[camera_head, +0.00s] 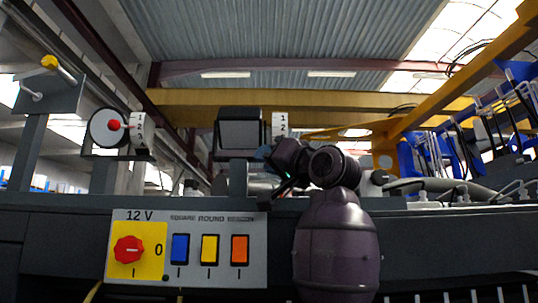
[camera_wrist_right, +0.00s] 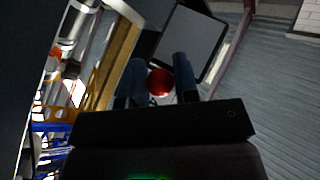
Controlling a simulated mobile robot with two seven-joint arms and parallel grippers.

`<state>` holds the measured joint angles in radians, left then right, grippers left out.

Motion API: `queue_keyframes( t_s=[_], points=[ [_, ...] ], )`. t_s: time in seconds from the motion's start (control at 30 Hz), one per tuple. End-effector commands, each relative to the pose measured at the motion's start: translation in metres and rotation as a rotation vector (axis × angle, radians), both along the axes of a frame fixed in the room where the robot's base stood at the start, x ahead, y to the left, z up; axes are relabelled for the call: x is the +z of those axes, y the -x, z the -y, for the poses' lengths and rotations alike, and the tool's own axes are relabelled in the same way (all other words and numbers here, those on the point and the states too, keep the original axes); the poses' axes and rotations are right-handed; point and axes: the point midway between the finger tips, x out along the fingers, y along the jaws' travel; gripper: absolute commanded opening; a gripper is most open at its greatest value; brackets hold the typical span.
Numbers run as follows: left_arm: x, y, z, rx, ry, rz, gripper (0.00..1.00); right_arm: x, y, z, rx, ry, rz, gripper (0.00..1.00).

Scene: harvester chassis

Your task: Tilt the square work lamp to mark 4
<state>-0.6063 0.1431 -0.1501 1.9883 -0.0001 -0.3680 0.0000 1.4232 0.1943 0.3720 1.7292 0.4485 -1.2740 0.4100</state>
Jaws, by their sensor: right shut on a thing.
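The square work lamp (camera_head: 241,134) is a dark box with a grey square face, upright on a bracket behind the chassis edge. A white number strip (camera_head: 280,126) stands at its right side; the upper figures show, and the lower end is hidden by my right gripper (camera_head: 268,155). In the right wrist view the lamp's pale face (camera_wrist_right: 189,42) lies just beyond the fingers. There my right gripper (camera_wrist_right: 158,72) has a red ball knob (camera_wrist_right: 159,83) between its two fingers and is shut on it. The pointer's mark on the strip cannot be read. My left gripper is out of view.
A round lamp (camera_head: 103,129) with a red knob and its own number strip (camera_head: 140,132) stands to the left. A yellow-knobbed lever (camera_head: 49,62) is further left. The switch panel (camera_head: 190,273) is below. Cables and fittings (camera_head: 440,190) lie along the right.

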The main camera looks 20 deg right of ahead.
Motion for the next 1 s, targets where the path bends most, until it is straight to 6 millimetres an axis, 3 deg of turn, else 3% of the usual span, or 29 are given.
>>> queue_keyframes(
  t_s=[0.37, 0.4, 0.53, 0.87, 1.0],
  points=[
    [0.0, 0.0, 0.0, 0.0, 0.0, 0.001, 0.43, -0.002, -0.003, 0.002, -0.004, -0.001, -0.007, 0.0],
    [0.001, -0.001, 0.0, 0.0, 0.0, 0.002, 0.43, -0.002, -0.003, 0.002, -0.004, -0.001, -0.007, 0.33],
    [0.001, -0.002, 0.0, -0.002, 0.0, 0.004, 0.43, -0.001, -0.002, 0.002, -0.003, -0.001, -0.006, 0.53],
    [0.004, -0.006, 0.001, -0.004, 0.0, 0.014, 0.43, -0.001, 0.001, 0.002, -0.002, -0.001, -0.002, 0.53],
    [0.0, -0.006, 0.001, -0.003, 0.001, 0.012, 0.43, -0.006, 0.011, 0.008, -0.003, 0.0, 0.0, 0.53]
  ],
)
